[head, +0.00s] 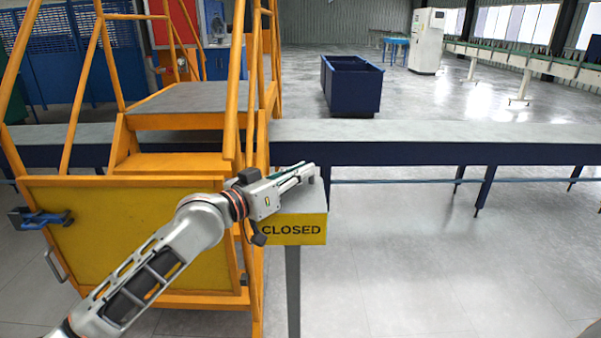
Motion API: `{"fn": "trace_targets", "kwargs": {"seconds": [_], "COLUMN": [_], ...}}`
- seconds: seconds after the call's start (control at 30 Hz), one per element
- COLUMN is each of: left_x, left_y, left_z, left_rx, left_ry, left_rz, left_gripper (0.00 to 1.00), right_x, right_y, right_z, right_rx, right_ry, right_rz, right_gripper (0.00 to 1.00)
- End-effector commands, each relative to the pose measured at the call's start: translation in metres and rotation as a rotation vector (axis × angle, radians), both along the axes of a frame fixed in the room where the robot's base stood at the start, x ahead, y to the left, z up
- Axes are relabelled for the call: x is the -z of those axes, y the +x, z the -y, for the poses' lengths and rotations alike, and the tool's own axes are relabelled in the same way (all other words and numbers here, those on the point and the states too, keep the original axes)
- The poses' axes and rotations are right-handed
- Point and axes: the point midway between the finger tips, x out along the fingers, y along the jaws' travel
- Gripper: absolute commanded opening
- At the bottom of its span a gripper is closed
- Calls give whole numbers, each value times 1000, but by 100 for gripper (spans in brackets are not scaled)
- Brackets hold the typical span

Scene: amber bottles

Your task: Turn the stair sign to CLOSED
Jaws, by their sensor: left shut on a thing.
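The stair sign (308,228) is a yellow box-like plate on a grey post (293,290), in the lower middle of the head view. Its front face reads CLOSED in dark letters. My left arm comes in from the lower left, and my left gripper (303,175) is at the sign's top, shut on the sign. The fingers and arm hide the exact hold and part of the sign's left side. My right gripper is not in view.
Orange stairs (180,163) with a yellow gate panel (135,240) stand left of the sign. A long conveyor (430,140) runs behind it. A dark blue bin (351,85) stands farther back. The floor right of the sign is clear.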

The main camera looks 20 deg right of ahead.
Motion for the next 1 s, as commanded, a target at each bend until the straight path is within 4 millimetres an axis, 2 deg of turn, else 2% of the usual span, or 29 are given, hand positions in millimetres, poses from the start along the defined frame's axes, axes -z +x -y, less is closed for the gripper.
{"fn": "trace_targets", "kwargs": {"seconds": [0.13,0.2,0.23,0.67,0.83,1.0], "left_x": [-1,-1,-1,0,0,0], "left_y": [1,1,1,-1,-10,-25], "left_z": [-1,-1,-1,-5,-25,-56], "left_rx": [-2,-2,-2,-1,-2,-3], "left_ry": [-2,-2,-2,-1,0,1], "left_rz": [1,1,1,0,1,2], "left_gripper": [0,24,28,28,28,28], "right_x": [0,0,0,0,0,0], "right_y": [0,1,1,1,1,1], "right_z": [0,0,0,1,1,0], "right_rx": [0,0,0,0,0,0], "right_ry": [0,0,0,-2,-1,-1], "right_rz": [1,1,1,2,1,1], "right_gripper": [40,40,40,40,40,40]}}
